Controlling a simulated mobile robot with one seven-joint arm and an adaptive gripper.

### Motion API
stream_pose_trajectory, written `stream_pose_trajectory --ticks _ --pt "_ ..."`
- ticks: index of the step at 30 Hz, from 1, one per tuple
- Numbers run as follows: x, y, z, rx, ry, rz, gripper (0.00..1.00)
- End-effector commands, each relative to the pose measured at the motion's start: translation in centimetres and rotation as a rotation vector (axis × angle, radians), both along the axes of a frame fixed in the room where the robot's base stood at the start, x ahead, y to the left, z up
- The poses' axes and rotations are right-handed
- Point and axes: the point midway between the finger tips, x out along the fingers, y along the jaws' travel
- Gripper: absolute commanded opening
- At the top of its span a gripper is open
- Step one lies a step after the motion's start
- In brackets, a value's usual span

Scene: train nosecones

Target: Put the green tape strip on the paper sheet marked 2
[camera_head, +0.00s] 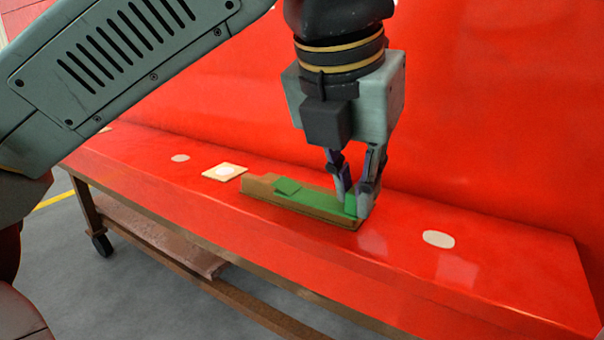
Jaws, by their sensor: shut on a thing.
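The green tape strip (312,198) lies along the top of a brown wooden block (262,187) on the red bench, with a raised green piece near its left end. My gripper (354,204) points down at the block's right end and is shut on the strip's right end, where green shows between the fingertips. The strip still rests along the block. A tan square sheet with a white round spot (212,174) lies just left of the block. No number is readable on it, so I cannot tell which sheet is marked 2.
The red bench top (480,285) carries a white oval patch (438,239) on the right and a pale round patch (180,158) on the left. A tall red surface (480,120) rises behind. The bench front right is clear.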

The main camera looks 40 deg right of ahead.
Motion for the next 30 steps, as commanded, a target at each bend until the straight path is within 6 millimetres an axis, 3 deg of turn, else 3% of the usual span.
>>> stream_pose_trajectory --ticks 6,10,18,24,30 --pt "4.9 -2.9 -0.2 -0.001 0.004 -0.001 0.0" --pt "6.7 -3.9 -0.5 -0.001 0.002 -0.001 0.0" --pt "8.9 -5.1 -1.2 0.001 0.003 -0.003 0.0" --pt "8.7 -5.0 -4.1 -0.001 0.002 -0.002 0.0" --pt "8.7 -5.0 -4.4 -0.001 -0.001 -0.001 0.0"
